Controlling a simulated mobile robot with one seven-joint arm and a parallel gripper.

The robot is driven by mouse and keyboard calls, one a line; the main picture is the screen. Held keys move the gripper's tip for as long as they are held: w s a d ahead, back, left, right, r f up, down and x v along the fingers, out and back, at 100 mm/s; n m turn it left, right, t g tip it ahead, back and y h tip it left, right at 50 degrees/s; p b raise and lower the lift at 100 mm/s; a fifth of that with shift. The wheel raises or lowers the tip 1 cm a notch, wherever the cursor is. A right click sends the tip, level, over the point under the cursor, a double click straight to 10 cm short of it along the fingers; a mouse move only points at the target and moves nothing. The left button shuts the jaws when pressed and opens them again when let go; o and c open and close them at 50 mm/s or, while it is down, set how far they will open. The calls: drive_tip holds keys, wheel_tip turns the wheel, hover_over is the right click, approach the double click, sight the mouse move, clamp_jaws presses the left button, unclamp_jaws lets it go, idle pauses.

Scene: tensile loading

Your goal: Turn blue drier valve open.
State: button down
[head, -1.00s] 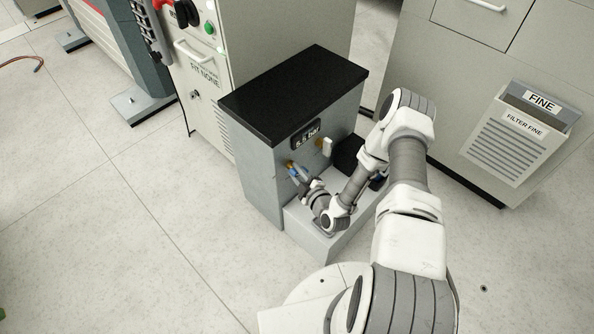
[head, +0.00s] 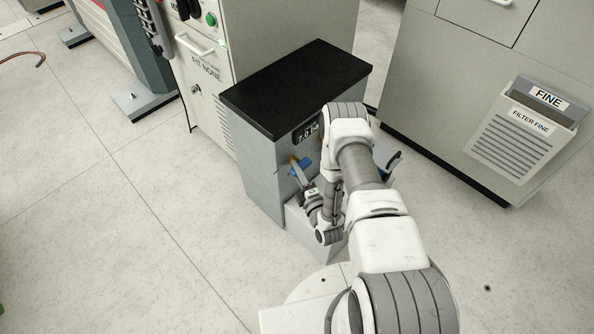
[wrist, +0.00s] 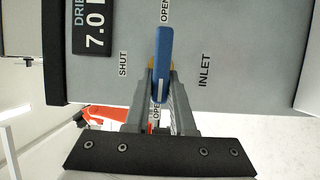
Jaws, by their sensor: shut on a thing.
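The blue valve handle (wrist: 164,52) stands out from the grey drier face in the wrist view, its long side running up the picture toward an OPEN label. A SHUT label is left of it and an INLET label right. My gripper (wrist: 162,78) has one finger on each side of the handle and is shut on it. In the head view the blue handle (head: 299,167) shows small on the grey drier cabinet (head: 262,177), with my gripper (head: 302,180) at it. The drier display (wrist: 93,30) reads 7.0.
The cabinet has a black top (head: 297,85). My arm hides part of its front and the low grey plinth (head: 296,222). A beige cabinet with a FINE filter holder (head: 525,125) stands right, another (head: 215,85) behind left.

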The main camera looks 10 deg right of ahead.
drive_tip(key=shift+d, duration=0.1)
idle(0.4)
drive_tip(key=c, duration=0.8)
unclamp_jaws()
drive_tip(key=shift+o, duration=0.2)
drive_tip(key=shift+s, duration=0.1)
